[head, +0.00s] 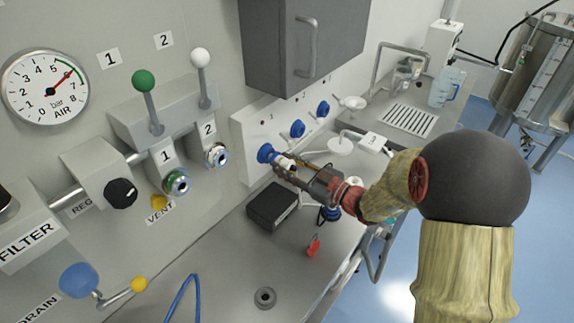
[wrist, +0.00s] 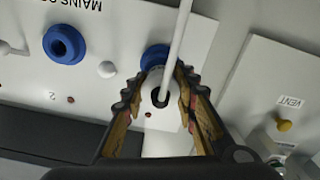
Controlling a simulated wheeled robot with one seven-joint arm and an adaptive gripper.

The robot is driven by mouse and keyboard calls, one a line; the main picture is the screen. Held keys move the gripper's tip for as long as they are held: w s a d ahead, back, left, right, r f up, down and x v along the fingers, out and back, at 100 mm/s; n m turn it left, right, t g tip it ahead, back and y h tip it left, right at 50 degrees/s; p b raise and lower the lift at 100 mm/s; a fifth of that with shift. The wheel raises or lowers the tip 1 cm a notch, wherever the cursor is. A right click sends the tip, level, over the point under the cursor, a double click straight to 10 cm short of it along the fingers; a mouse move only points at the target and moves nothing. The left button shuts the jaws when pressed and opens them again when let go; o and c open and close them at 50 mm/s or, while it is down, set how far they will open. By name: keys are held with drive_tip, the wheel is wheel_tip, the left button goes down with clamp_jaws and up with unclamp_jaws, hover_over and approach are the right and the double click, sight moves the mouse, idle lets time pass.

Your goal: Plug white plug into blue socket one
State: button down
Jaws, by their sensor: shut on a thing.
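My gripper (head: 283,168) is shut on the white plug (wrist: 158,90), with one finger on each side of it. The plug also shows in the head view (head: 286,162), at the front of the leftmost blue socket (head: 266,152). In the wrist view this blue socket (wrist: 153,54) is mostly hidden behind the plug, and the two look lined up. I cannot tell how deep the plug sits in it. A white cable (wrist: 178,42) runs from the plug up across the wrist view.
Two more blue sockets (head: 298,128) (head: 323,109) sit farther along the white panel (head: 245,135). A black box (head: 271,205) stands on the bench below my gripper. A grey cabinet (head: 285,45) hangs above. Valves and a vent fitting (head: 177,183) are to the left.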

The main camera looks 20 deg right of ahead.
drive_tip(key=shift+x, duration=0.9)
idle(0.5)
drive_tip(key=c, duration=1.3)
unclamp_jaws()
drive_tip(key=shift+s+d, duration=0.1)
drive_tip(key=v, duration=1.1)
drive_tip(key=shift+s+d, duration=0.2)
drive_tip(key=shift+s, duration=0.1)
